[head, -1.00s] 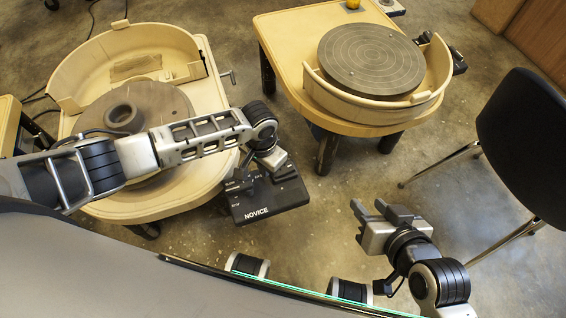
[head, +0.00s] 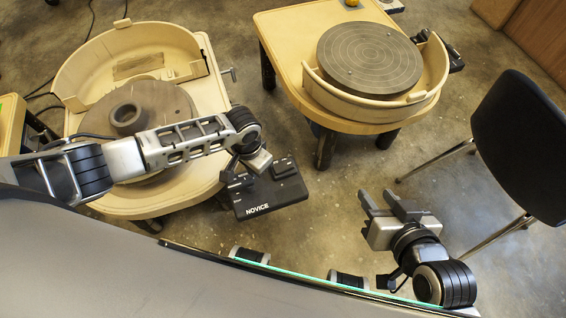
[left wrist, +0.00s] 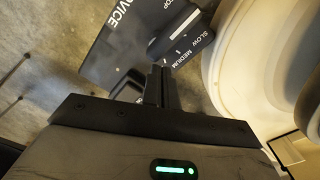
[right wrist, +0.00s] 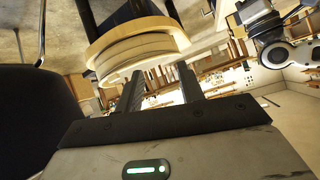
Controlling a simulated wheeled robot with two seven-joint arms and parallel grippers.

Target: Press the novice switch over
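The box also shows in the left wrist view (left wrist: 112,50), with the large knob (left wrist: 178,32) by the labels SLOW and MEDIUM. A small black rocker switch (left wrist: 127,86) lies just left of my left fingers, partly hidden by the gripper. My left gripper (left wrist: 161,72) is shut and empty over the box; I cannot tell whether it touches. My right gripper (head: 380,198) is open and empty, well right of the box.
The left wheel (head: 165,205) has a clay ring (head: 127,117) on its disc, close under my left arm. A second wheel (head: 369,57) stands behind, and a black chair (head: 520,145) at the right. Bare floor lies between the box and my right gripper.

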